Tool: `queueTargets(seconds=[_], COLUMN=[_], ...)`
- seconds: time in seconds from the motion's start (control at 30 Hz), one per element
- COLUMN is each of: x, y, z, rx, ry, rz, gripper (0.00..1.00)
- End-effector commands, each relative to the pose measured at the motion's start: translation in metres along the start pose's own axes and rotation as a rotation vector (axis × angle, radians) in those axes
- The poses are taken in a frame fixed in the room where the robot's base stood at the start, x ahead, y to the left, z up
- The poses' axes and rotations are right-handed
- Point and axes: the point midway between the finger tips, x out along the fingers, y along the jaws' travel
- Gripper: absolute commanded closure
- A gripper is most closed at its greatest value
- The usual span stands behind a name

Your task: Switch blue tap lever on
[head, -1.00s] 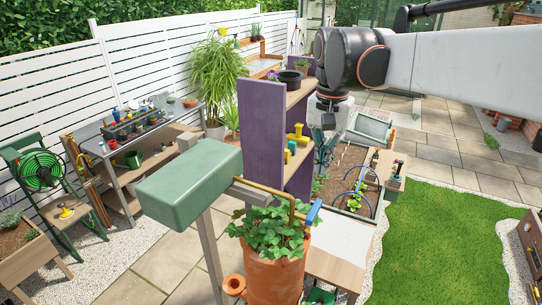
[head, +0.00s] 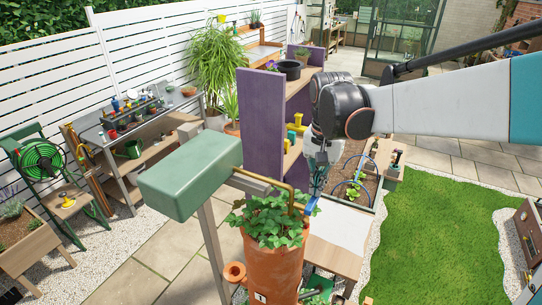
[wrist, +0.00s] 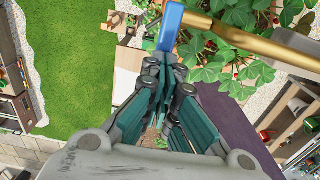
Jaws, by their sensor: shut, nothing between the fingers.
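The blue tap lever (head: 311,206) is at the end of a brass pipe (head: 268,183), beside a strawberry plant in a terracotta pot (head: 272,262). In the wrist view the blue lever (wrist: 171,27) hangs at the top centre, joined to the brass pipe (wrist: 240,42). My gripper (head: 317,190) is shut and empty, pointing down right at the lever. In the wrist view its fingertips (wrist: 168,62) are close to the lever's lower end. I cannot tell whether they touch. The lever's lower part is partly hidden by the fingers.
A green box (head: 190,178) on a post carries the pipe. A purple shelf unit (head: 260,125) stands close behind the pipe. A wooden bench with a white top (head: 340,225) lies below right. The lawn (head: 440,220) on the right is open.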

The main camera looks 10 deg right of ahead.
Motion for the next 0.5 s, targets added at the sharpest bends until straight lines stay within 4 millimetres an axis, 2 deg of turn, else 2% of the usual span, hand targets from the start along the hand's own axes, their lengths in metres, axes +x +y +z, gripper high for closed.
queueTargets(seconds=[0.5], x=[0.0042], y=[-0.0007], z=[-0.0034], rx=[0.0], ry=[0.0], rz=[0.0], gripper=[1.0])
